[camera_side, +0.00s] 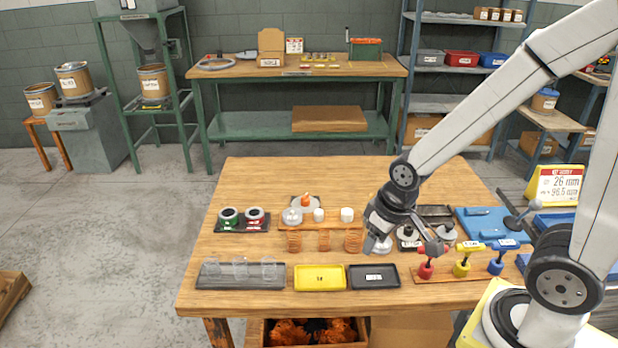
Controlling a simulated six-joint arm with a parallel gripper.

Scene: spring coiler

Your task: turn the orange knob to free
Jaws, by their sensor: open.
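The orange knob (305,199) sits on a pale round base toward the back middle of the wooden table (245,175). Its label and setting are too small to read. My gripper (372,246) hangs over the table to the right and nearer the camera than the knob, clear of it. It is open, and I see nothing held in it. My wrist covers part of the table behind it.
A yellow tray (320,278), a black tray (374,277) and a grey tray (240,282) line the front. Red, yellow and blue-topped tools (462,262) stand right.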

